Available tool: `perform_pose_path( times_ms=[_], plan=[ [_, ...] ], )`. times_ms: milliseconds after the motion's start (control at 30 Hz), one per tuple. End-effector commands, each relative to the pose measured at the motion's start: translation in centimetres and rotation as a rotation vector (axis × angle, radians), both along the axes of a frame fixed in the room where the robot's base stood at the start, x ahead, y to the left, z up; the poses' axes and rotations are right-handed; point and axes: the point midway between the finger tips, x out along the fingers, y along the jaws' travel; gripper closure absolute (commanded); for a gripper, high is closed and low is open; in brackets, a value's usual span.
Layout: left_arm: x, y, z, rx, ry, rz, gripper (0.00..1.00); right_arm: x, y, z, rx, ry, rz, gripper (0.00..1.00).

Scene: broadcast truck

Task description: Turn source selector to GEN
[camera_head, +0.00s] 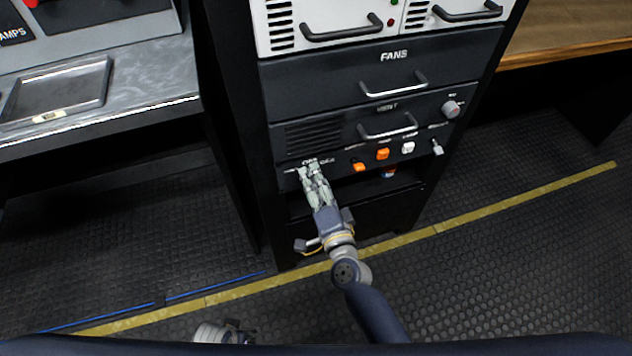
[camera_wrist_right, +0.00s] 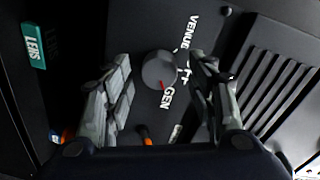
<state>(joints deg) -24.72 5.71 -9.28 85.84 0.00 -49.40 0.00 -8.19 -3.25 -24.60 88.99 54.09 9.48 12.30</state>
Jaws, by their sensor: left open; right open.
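The source selector is a round dark knob (camera_wrist_right: 160,69) in the right wrist view. White labels VENUE, a partly hidden one that looks like OFF, and GEN (camera_wrist_right: 167,98) stand beside it. The knob's red mark is on the side toward GEN; I cannot tell if it lines up exactly. My right gripper (camera_wrist_right: 161,98) is open, with one finger on each side of the knob and visible gaps. In the head view my right gripper (camera_head: 309,172) is at the panel's lower left and hides the knob. My left gripper (camera_head: 238,330) is low at the bottom edge, mostly hidden.
The black rack panel (camera_head: 340,140) carries orange switches (camera_head: 383,154), a white switch (camera_head: 408,147), a toggle (camera_head: 437,147), a grey knob (camera_head: 451,109) and a protruding handle (camera_head: 388,126). A grey desk (camera_head: 150,75) stands at left. The floor in front is clear.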

Motion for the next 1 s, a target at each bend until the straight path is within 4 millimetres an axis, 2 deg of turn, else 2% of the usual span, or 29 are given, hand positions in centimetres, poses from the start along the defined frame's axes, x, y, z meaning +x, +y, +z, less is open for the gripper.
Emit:
perform_pose_path(
  times_ms=[233, 367, 700, 800, 1000],
  plan=[
    [-0.2, -0.2, -0.1, -0.002, 0.004, 0.000, 0.57, -1.0, -0.2, -0.1, -0.001, 0.002, 0.001, 0.48],
    [-0.1, -0.1, 0.0, -0.001, 0.003, 0.000, 0.57, -3.0, -0.9, 0.0, -0.001, 0.003, 0.001, 0.48],
    [-0.1, -0.1, 0.0, -0.001, 0.001, 0.000, 0.57, -9.6, -2.9, 0.3, -0.003, 0.002, 0.001, 0.48],
    [-0.1, -0.1, 0.0, -0.001, 0.001, 0.000, 0.57, -10.7, -3.2, 0.4, -0.002, 0.001, 0.002, 0.48],
    [0.0, 0.0, 0.0, -0.001, 0.000, 0.000, 0.57, -11.5, -3.4, 0.5, 0.001, 0.000, 0.000, 0.48]
  ],
)
